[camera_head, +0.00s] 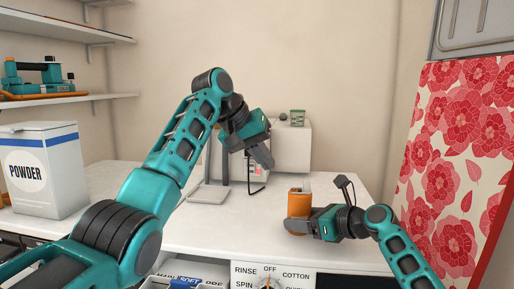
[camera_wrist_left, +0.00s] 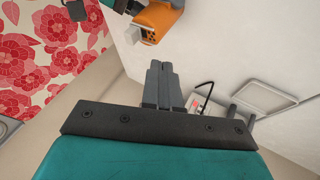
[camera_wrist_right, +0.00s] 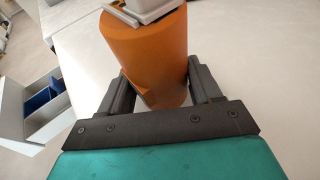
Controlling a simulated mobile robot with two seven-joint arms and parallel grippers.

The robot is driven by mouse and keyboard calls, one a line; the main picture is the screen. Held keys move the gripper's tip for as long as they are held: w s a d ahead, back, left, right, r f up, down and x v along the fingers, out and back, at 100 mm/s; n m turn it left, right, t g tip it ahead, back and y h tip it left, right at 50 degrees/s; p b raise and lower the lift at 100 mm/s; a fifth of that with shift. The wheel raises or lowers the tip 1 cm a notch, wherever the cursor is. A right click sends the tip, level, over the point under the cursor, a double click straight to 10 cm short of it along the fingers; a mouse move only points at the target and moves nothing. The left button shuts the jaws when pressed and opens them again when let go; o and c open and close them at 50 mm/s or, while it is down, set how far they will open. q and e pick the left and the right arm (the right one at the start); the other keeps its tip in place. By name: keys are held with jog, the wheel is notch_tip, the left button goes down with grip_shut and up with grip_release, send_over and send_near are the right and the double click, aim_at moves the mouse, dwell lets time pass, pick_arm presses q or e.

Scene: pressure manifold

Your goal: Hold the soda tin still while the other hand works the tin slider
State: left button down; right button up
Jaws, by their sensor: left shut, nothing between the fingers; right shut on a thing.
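The soda tin is an orange cylinder (camera_head: 298,203) on the white worktop in the head view. It also shows large in the right wrist view (camera_wrist_right: 148,55) and at the top of the left wrist view (camera_wrist_left: 158,20). A light grey piece, perhaps the tin slider, sits at its top end (camera_wrist_left: 138,33). My right gripper (camera_wrist_right: 155,82) is shut on the tin, one finger on each side. My left gripper (camera_head: 264,160) is shut and empty, raised above the worktop, up and left of the tin. Its closed fingers show in the left wrist view (camera_wrist_left: 161,72), apart from the tin.
A white powder box (camera_head: 42,170) stands at the left of the worktop (camera_head: 240,228). A white block (camera_head: 291,148) and a grey metal stand (camera_head: 208,193) are at the back. A floral red panel (camera_head: 455,150) rises at the right. The worktop's middle is mostly clear.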

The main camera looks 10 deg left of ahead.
pick_arm(q)
jog(key=v, duration=0.3)
jog(key=shift+s+a+r, duration=0.1)
jog(key=shift+a+r, duration=0.05)
jog(key=shift+r, duration=0.1)
pick_arm(e)
jog(key=o, duration=0.9)
jog(key=shift+c, duration=0.2)
jog(key=shift+d, duration=0.1)
